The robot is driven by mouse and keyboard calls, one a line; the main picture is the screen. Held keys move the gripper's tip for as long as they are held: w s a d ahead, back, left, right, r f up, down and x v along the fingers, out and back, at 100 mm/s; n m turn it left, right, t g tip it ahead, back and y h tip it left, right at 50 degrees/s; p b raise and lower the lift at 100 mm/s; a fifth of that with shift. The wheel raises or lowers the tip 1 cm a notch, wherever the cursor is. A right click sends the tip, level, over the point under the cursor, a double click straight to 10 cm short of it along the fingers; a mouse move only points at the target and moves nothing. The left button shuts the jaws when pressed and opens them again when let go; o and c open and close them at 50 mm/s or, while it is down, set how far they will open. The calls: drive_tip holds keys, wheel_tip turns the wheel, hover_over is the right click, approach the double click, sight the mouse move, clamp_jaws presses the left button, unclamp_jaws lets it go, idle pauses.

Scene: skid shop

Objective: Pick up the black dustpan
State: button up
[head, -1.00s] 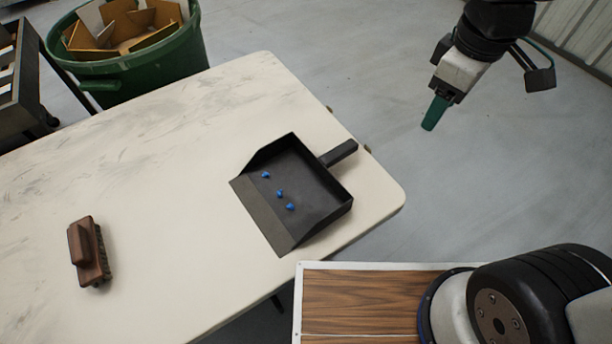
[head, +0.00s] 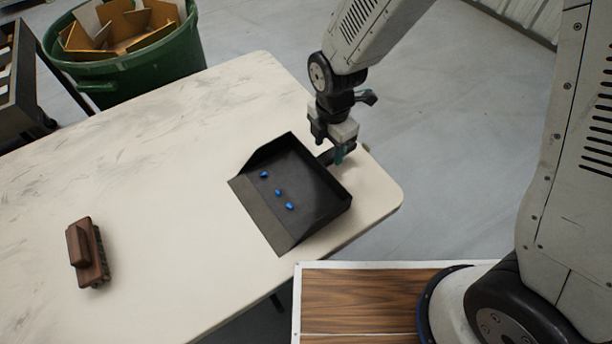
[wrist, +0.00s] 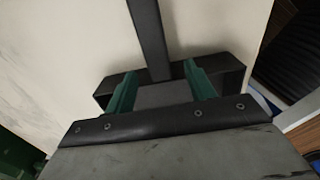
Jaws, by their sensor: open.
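The black dustpan (head: 315,195) lies on the cream table near its right end, with its handle pointing to the upper right. Three small blue pieces (head: 278,192) lie in its pan. My gripper (head: 338,155) is open and empty at the handle, partly hiding it in the head view. In the wrist view the handle (wrist: 148,35) runs up from a dark body, and my green fingers (wrist: 161,90) stand apart to either side of the handle's line. I cannot tell how far down around the handle the fingertips reach.
A brown brush (head: 85,252) stands on the left of the table (head: 170,170). A green bin (head: 150,75) of cardboard scraps stands behind the table. A wood-topped surface (head: 360,300) is at the front. The table between brush and dustpan is clear.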

sight(330, 154)
drive_tip(key=f, duration=0.5)
drive_tip(key=shift+w+d+f, duration=0.3)
clamp_jaws()
